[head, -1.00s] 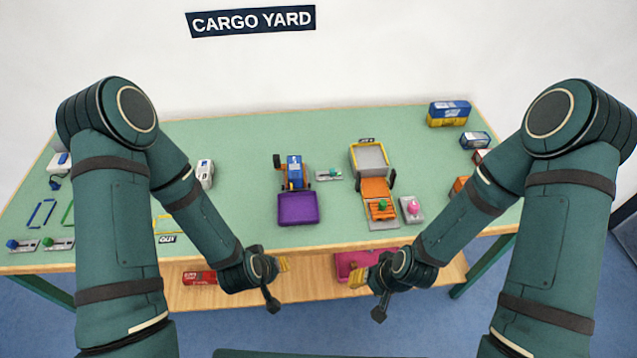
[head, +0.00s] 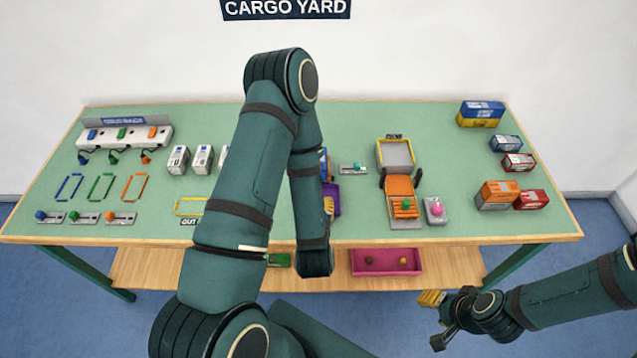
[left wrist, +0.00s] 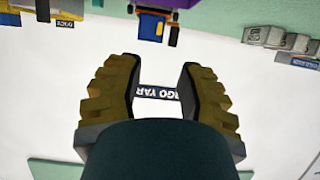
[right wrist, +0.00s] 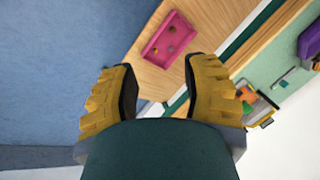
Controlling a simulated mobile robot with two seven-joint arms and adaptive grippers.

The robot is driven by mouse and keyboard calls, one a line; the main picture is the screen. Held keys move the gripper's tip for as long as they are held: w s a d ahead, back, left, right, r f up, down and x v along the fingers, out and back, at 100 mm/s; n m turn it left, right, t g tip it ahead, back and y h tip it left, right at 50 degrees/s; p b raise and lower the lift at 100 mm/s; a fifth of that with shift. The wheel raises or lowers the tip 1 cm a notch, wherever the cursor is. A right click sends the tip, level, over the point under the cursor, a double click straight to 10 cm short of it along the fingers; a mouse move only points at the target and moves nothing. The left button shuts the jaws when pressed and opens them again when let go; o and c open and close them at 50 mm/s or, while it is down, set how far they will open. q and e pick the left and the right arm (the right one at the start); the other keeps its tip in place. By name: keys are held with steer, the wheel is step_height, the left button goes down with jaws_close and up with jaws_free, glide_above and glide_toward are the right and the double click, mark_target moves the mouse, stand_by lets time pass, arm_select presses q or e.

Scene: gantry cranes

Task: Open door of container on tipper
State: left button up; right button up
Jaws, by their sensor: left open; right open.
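The blue container (head: 323,163) stands behind the purple bin (head: 333,199); my left arm hides most of both in the head view. In the left wrist view the purple bin (left wrist: 172,3) and part of the vehicle (left wrist: 148,24) with blue and orange parts show upside down at the top edge. The container's door cannot be made out. My left gripper (head: 328,207) is open and empty, over the table by the purple bin; its fingers (left wrist: 158,92) are spread. My right gripper (head: 432,298) is open and empty in front of the table's front edge.
An orange vehicle with a grey tray (head: 396,155) and a pink-knobbed box (head: 436,209) stand to the right. A pink tray (head: 387,262) lies on the lower shelf. Small containers (head: 497,193) sit at the right end. A white rack (head: 125,135) stands back left.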

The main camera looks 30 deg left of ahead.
arm_select(q)
steer(key=b+x, duration=0.4)
steer(key=b, duration=0.1)
steer(key=shift+f+b, duration=0.2)
steer(key=shift+b, duration=0.2)
steer(key=b+x, duration=0.2)
steer(key=b, duration=0.2)
steer(key=shift+w+a+f+b, duration=0.1)
steer(key=shift+w+b, duration=0.1)
steer(key=shift+b, duration=0.2)
steer(key=shift+w+a+f, duration=0.1)
steer(key=shift+w+a, duration=0.15)
steer(key=shift+w, duration=0.1)
steer(key=shift+b+x, duration=0.35)
steer(key=shift+x, duration=2.05)
arm_select(e)
step_height(320, 180, down, 12)
steer(key=shift+s, duration=0.25)
arm_select(q)
steer(key=shift+d, duration=0.1)
jaws_close()
